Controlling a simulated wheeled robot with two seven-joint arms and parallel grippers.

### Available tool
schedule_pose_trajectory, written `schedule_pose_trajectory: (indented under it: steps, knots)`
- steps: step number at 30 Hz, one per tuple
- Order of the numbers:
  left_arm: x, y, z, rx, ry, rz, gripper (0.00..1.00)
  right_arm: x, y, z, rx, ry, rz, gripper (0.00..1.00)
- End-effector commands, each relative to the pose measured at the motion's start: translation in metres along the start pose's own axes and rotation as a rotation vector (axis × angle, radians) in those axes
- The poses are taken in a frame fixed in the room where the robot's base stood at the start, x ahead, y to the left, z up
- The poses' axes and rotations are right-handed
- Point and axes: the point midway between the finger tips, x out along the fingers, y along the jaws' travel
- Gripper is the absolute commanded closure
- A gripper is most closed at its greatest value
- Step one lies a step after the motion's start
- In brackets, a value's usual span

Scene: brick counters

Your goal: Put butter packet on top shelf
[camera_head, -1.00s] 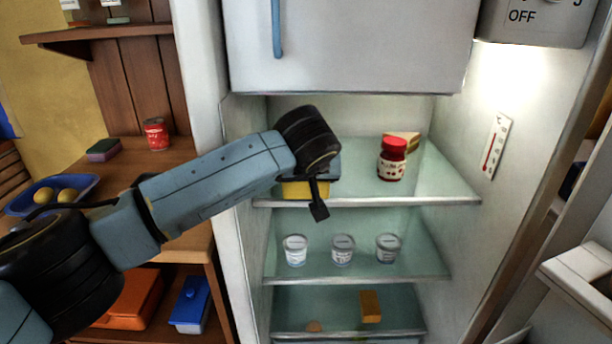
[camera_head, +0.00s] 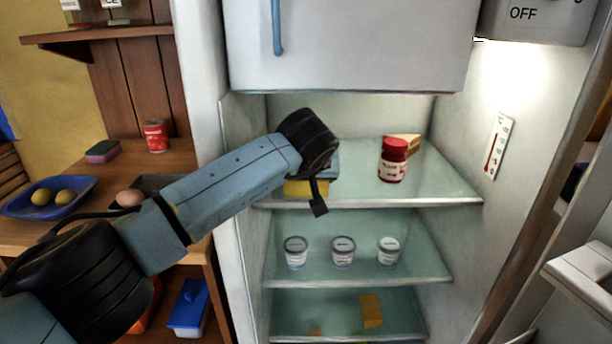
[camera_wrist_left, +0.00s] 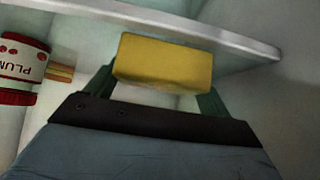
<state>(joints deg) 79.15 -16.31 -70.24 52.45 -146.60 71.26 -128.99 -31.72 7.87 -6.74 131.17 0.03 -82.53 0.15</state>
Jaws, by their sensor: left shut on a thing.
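The yellow butter packet (camera_head: 306,187) is at the left front of the fridge's top shelf (camera_head: 362,201), partly hidden behind my left wrist. In the left wrist view, the packet (camera_wrist_left: 164,63) sits between the two dark green fingers of my left gripper (camera_wrist_left: 160,82), which is shut on it. That view shows the packet overlapping the shelf's front edge. I cannot tell whether it touches the shelf. My right gripper is not in view.
A red-lidded jar (camera_head: 393,160) and a cheese wedge (camera_head: 404,145) stand right of the packet on the top shelf. Three white tubs (camera_head: 343,252) are on the shelf below. An orange-yellow block (camera_head: 371,310) lies lower. The top shelf's right front is clear.

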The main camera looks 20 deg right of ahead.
Motion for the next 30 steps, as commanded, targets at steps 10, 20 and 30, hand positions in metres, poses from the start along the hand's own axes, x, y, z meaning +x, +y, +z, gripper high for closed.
schedule_pose_trajectory:
  steps: [10,20,30]
  knots:
    - [0.001,0.000,0.001,0.000,0.000,0.000,0.00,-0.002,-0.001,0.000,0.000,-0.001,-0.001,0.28]
    - [-0.015,0.000,-0.004,0.002,0.004,0.002,0.00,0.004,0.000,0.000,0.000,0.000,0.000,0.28]
    - [-0.073,0.000,-0.004,0.004,0.005,0.001,0.00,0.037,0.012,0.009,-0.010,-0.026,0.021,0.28]
